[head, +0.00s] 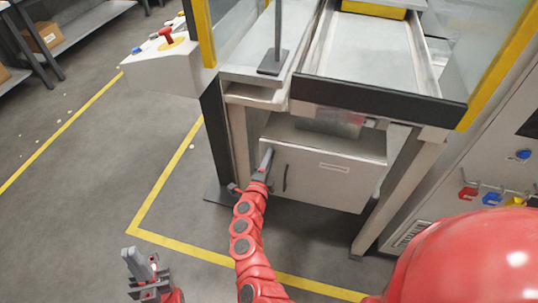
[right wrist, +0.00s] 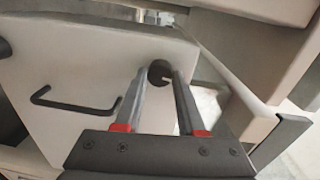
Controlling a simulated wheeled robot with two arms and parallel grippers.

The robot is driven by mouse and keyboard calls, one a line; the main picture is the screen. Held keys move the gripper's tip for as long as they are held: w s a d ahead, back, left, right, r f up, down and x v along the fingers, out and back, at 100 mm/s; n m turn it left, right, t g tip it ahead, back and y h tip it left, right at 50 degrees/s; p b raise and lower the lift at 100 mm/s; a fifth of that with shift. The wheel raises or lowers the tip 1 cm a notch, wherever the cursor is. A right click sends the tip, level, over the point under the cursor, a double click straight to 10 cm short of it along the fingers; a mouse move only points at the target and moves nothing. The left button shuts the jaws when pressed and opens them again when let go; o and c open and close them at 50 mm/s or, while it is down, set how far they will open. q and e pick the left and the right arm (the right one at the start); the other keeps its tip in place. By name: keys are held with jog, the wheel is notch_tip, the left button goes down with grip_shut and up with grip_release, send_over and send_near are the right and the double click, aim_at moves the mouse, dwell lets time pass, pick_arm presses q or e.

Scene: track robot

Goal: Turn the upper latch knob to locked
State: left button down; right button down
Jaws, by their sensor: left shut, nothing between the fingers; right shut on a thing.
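A dark round latch knob (right wrist: 158,71) with a pale pointer mark sits near the edge of the cabinet door (right wrist: 80,55). My right gripper (right wrist: 161,80) is shut on this knob; the pale mark points to the right in the right wrist view. In the head view my right gripper (head: 267,158) reaches the upper left of the grey cabinet (head: 335,182) under the bench, and hides the knob there. My left gripper (head: 138,263) is shut and empty, low at the left, well away from the cabinet. No locked marking is legible.
A dark bar handle (right wrist: 75,104) stands out from the door beside the knob. Another dark round part (right wrist: 4,48) is cut off at the left edge. The bench leg (head: 237,145) stands just left of the cabinet. Yellow floor tape (head: 165,175) borders open floor.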

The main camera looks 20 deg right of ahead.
jog(key=shift+n+p, duration=0.4)
jog(key=shift+n, duration=0.2)
jog(key=c, duration=0.5)
grip_release()
jog(key=shift+s+a, duration=0.1)
jog(key=f+v, duration=0.1)
jog(key=v, duration=1.6)
jog(key=shift+a+r+b, duration=0.2)
jog(key=shift+r+b, duration=0.15)
jog(key=shift+r, duration=0.1)
